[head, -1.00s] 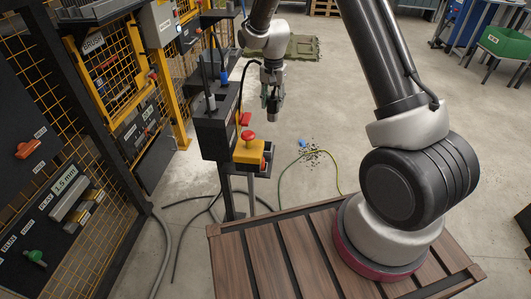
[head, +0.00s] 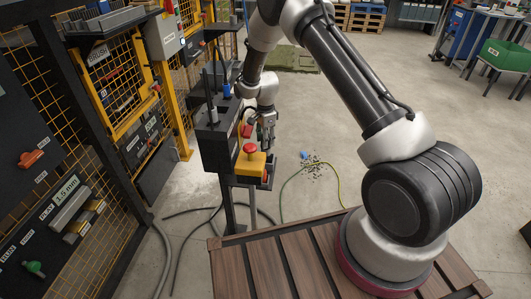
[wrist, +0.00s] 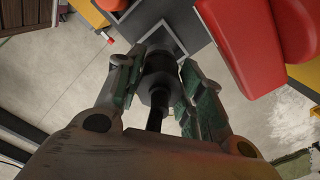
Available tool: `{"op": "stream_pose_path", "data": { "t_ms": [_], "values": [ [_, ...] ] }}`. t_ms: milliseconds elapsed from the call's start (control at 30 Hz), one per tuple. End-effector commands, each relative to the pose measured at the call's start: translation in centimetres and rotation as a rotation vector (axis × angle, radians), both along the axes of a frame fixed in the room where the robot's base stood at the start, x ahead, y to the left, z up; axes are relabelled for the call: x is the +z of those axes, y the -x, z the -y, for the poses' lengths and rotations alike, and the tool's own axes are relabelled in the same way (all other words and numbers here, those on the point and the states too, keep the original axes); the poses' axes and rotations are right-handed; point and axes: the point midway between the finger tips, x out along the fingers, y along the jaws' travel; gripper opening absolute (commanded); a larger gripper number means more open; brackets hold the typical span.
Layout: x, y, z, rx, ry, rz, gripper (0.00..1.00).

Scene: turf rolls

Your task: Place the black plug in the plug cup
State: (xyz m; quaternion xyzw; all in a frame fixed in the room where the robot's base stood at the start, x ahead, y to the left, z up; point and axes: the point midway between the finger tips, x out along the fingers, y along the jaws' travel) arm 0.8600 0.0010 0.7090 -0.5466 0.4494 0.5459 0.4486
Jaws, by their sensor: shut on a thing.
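The black plug (wrist: 158,74) is between the two fingers of my gripper (wrist: 162,85) in the wrist view, with its dark cable end toward the palm. Beyond its far end is a dark surface with a pale square rim (wrist: 181,48); I cannot tell whether this is the plug cup or whether the plug touches it. In the head view my gripper (head: 267,131) points down just right of a dark control box (head: 216,146), near a yellow box with a red button (head: 250,163). The plug is too small to make out there.
Close to the fingers in the wrist view is a large red part (wrist: 240,38). A blue connector (head: 227,90) stands on top of the control box. Yellow-framed mesh panels (head: 110,85) stand at the left. Cables lie on the floor. The floor right of the box is mostly open.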

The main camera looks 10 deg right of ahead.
Motion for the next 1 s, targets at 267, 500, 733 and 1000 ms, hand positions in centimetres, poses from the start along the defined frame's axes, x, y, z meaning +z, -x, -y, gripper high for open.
{"op": "stream_pose_path", "data": {
  "t_ms": [267, 500, 733, 1000],
  "values": [
    [-3.1, 0.0, 0.0, 0.001, 0.000, 0.001, 0.11],
    [-6.5, 0.0, 0.0, 0.001, 0.000, 0.000, 0.11],
    [-6.8, 0.0, 0.0, 0.001, 0.000, 0.001, 0.11],
    [-7.0, 0.0, 0.0, 0.001, 0.000, 0.001, 0.58]
  ]
}}
